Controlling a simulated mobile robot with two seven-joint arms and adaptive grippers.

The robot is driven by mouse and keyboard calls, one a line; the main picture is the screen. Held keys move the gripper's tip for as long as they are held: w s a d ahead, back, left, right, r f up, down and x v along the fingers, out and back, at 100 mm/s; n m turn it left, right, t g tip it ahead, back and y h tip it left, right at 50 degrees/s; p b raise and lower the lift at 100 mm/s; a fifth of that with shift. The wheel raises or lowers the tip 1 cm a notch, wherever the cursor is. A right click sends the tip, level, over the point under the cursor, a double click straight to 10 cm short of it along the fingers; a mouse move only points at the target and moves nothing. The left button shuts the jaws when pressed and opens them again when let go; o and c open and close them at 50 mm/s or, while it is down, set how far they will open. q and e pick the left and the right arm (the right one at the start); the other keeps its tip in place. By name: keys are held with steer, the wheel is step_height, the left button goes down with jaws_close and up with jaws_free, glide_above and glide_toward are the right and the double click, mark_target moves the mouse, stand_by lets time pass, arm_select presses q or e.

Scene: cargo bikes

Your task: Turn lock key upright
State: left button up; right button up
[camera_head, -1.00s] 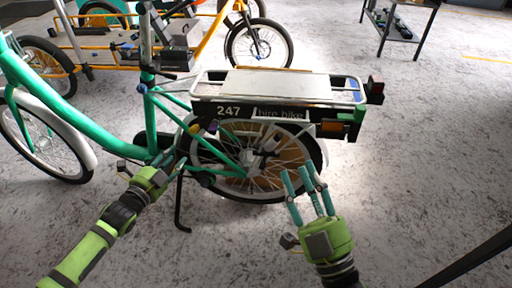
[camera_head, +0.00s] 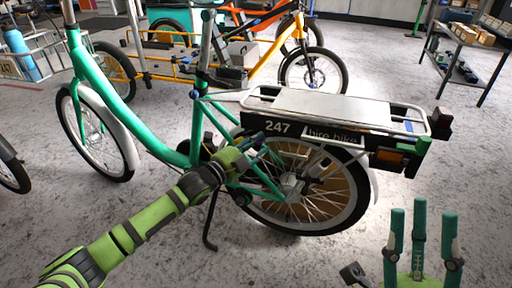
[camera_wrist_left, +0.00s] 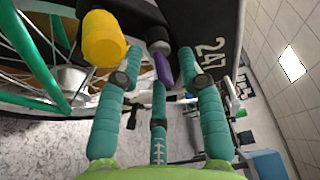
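The green hire bike (camera_head: 180,155) stands with its rear rack to the right. In the left wrist view, a small purple key (camera_wrist_left: 162,69) sticks out below a dark round lock (camera_wrist_left: 158,46) beside the "247" panel (camera_wrist_left: 207,47), slightly tilted. My left gripper (camera_head: 254,142) is at the bike's rear wheel, under the rack. In the left wrist view its fingers (camera_wrist_left: 160,80) are spread either side of the key, with gaps showing; it is open. In the head view the gripper hides the key. My right gripper (camera_head: 421,217) is open and empty, right of the rear wheel.
A yellow cylinder (camera_wrist_left: 104,39) sits left of the lock, close to my left finger. The kickstand (camera_head: 211,218) is below my left arm. An orange cargo bike (camera_head: 262,66) stands behind, and a table (camera_head: 461,60) at back right. The right floor is clear.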

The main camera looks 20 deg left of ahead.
arm_select(q)
jaws_close()
